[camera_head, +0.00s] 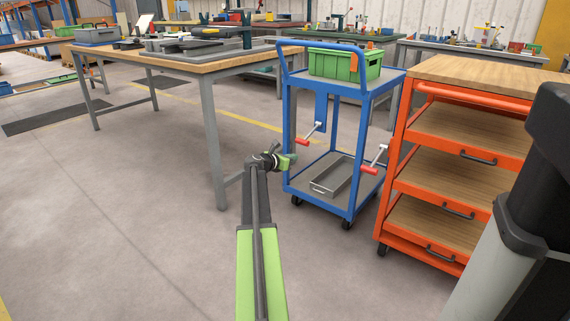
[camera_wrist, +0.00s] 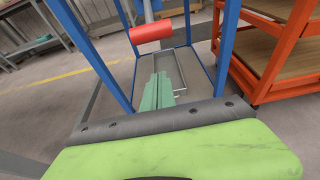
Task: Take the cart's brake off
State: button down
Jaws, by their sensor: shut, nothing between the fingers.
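The blue cart (camera_head: 335,75) stands right of my gripper, with its blue frame also in the wrist view (camera_wrist: 82,45). Two red-handled levers show on it: one red grip (camera_head: 303,142) at the left near a blue plate, the other red grip (camera_head: 370,170) at the right side. One red grip (camera_wrist: 152,32) lies beyond my fingertips in the wrist view; I cannot tell which lever it belongs to. My gripper (camera_head: 291,159) is shut and empty near the cart's left front post; its closed green fingers (camera_wrist: 157,88) point towards the cart, apart from the red grip.
A green crate (camera_head: 328,66) sits on the cart's top shelf and a grey tray (camera_head: 322,186) on its lower shelf. An orange drawer cabinet (camera_head: 398,150) stands close at the right. A wood-topped workbench (camera_head: 170,65) stands at the left. The floor in front is clear.

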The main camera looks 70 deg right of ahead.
jog(key=d+r+p, duration=0.1)
jog(key=d+p, duration=0.1)
jog(key=s+d+r+p, duration=0.1)
jog(key=d, duration=0.1)
jog(key=shift+r, duration=0.35)
